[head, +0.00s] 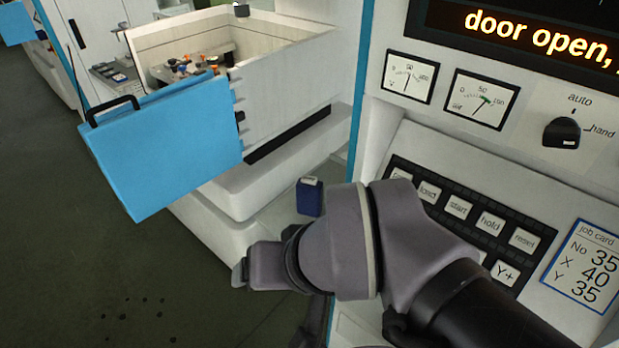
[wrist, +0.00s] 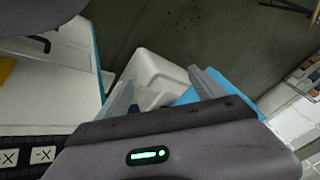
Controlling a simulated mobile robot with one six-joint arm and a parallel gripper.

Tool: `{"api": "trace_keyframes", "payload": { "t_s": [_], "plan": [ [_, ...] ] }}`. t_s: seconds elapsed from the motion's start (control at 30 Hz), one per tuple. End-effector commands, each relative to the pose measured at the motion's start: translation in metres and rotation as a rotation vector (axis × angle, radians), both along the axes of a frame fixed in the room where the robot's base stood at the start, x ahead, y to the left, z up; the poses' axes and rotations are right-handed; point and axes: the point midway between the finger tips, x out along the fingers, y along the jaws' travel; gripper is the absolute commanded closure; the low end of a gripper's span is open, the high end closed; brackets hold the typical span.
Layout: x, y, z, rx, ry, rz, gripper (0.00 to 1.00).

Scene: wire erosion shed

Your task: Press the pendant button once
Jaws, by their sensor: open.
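The control panel carries a dark keypad (head: 545,232) with white keys labelled load, start (head: 457,206), hold (head: 490,222), reset (head: 523,240) and Y+ (head: 505,272). My arm covers part of it. No separate button marked as a pendant can be made out. My gripper shows at the left end of my arm, left of the keypad and apart from it. In the wrist view my gripper (wrist: 163,76) is open with nothing between its fingers.
A blue door (head: 165,145) with a black handle hangs open on the white work tank (head: 290,85). A small dark blue box (head: 310,196) stands on a ledge by my arm. The display (head: 540,35) reads "door open,". A job card (head: 585,262) is right of the keypad.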

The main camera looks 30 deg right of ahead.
Motion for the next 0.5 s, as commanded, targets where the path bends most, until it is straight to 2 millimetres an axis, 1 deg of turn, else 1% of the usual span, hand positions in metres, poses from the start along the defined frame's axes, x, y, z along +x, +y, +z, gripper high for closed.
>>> {"api": "trace_keyframes", "payload": {
  "t_s": [0.03,0.07,0.1,0.17,0.2,0.27,0.3,0.37,0.4,0.5],
  "plan": [
    [0.0,0.0,0.0,0.0,0.0,0.0,0.28],
    [0.0,0.0,0.0,0.0,0.0,0.0,0.33],
    [0.0,0.0,0.0,0.0,0.0,0.0,0.41],
    [0.0,0.0,0.0,0.0,0.0,0.0,0.53],
    [0.0,0.0,0.0,0.0,0.0,0.0,0.61],
    [0.0,0.0,0.0,0.0,0.0,0.0,0.73],
    [0.0,0.0,0.0,0.0,0.0,0.0,0.81],
    [0.0,0.0,0.0,0.0,0.0,0.0,0.92],
    [0.0,0.0,0.0,0.0,0.0,0.0,1.0],
    [0.0,0.0,0.0,0.0,0.0,0.0,1.0]
  ]
}}
